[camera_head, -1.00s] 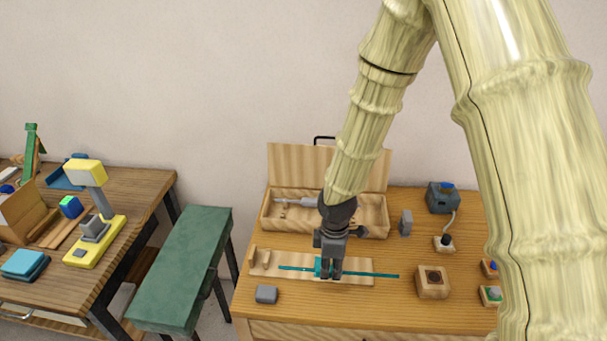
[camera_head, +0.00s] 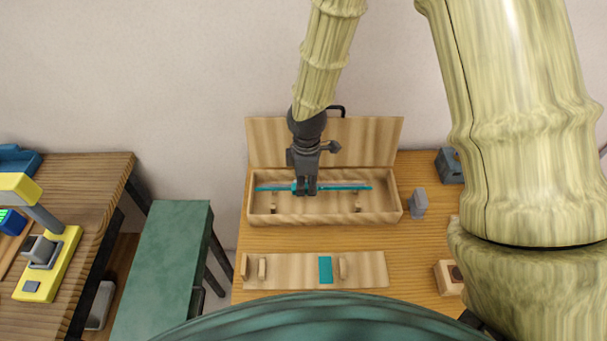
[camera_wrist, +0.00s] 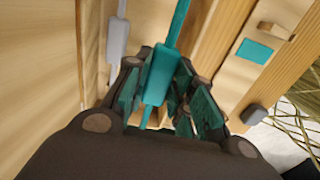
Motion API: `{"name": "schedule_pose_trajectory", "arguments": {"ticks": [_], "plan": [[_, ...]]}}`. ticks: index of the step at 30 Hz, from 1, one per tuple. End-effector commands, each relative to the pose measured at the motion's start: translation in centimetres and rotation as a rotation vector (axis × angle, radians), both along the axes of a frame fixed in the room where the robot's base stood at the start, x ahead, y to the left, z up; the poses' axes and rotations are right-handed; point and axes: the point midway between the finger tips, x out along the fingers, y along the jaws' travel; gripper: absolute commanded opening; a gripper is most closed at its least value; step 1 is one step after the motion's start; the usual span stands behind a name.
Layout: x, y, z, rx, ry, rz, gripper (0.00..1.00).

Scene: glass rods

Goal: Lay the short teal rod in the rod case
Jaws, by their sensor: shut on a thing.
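The teal rod (camera_head: 345,187) is thin, with a thicker middle part. It lies level, left to right, between the fingers of my gripper (camera_head: 305,190). In the wrist view the rod (camera_wrist: 158,78) passes between the teal-padded fingers, which are shut on its thicker part. The open wooden rod case (camera_head: 325,218) has its lid raised at the back and small wooden rests inside. The rod is over the inside of the case; whether it touches the rests I cannot tell. The gripper hides the rod's middle in the head view.
A pale grey rod-like thing (camera_wrist: 118,42) lies in the case. In front is a wooden board (camera_head: 295,272) with upright supports and a teal patch (camera_head: 326,270). A grey block (camera_head: 418,202) stands right of the case. A green bench (camera_head: 165,265) is at the left.

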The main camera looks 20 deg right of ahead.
Motion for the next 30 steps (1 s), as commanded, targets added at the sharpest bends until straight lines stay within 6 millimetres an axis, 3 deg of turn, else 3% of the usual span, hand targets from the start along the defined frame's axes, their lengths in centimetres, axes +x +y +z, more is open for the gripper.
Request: {"name": "schedule_pose_trajectory", "arguments": {"ticks": [20,30], "plan": [[0.1,-0.1,-5.6,0.000,0.001,-0.001,0.00],[0.1,-0.1,-7.1,0.000,0.001,-0.002,0.00]]}}
